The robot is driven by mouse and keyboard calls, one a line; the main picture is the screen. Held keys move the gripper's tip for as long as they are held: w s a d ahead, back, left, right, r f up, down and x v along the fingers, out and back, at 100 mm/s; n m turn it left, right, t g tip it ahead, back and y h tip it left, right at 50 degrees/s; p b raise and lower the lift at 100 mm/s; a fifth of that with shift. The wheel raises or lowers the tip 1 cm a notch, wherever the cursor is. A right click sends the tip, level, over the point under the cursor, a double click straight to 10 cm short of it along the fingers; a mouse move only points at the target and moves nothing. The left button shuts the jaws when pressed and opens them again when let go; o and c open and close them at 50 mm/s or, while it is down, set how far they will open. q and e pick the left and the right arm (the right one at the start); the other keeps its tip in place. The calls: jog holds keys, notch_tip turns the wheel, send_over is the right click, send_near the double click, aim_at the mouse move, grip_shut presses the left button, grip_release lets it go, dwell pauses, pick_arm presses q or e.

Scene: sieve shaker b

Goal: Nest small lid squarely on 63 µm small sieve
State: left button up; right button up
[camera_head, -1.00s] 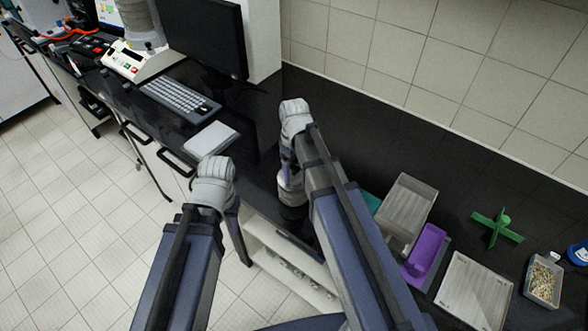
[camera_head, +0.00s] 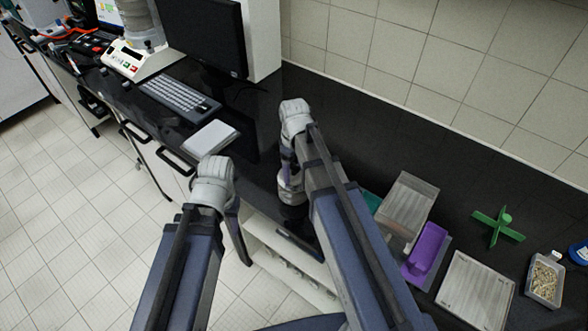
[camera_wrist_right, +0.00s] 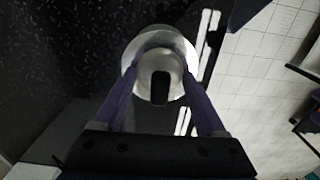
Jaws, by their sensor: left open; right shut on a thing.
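My right gripper (camera_wrist_right: 160,90) is shut on the small lid (camera_wrist_right: 158,62), a round pale metal piece with a black knob. Its purple fingers reach in from both sides in the right wrist view. A bright ring surrounds the lid; I cannot tell whether it is the lid's rim or a sieve under it. In the head view, this gripper (camera_head: 290,178) points down near the counter's front edge. The 63 µm small sieve cannot be made out for certain. My left arm comes in on the left; its gripper is hidden.
A grey machine (camera_head: 130,58), a keyboard (camera_head: 180,97), a monitor (camera_head: 205,35) and a white pad (camera_head: 211,138) stand left. Right are a clear box (camera_head: 428,190), purple holder (camera_head: 428,250), white tray (camera_head: 475,290), green cross (camera_head: 498,226) and filled container (camera_head: 544,280). The back counter (camera_head: 370,130) is clear.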

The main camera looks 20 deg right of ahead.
jog(key=shift+f+b, duration=0.25)
jog(key=shift+b, duration=0.05)
dwell(0.5)
jog(key=o, duration=1.5)
jog(key=shift+r, duration=0.15)
notch_tip(320, 180, up, 7)
jog(key=p, duration=0.7)
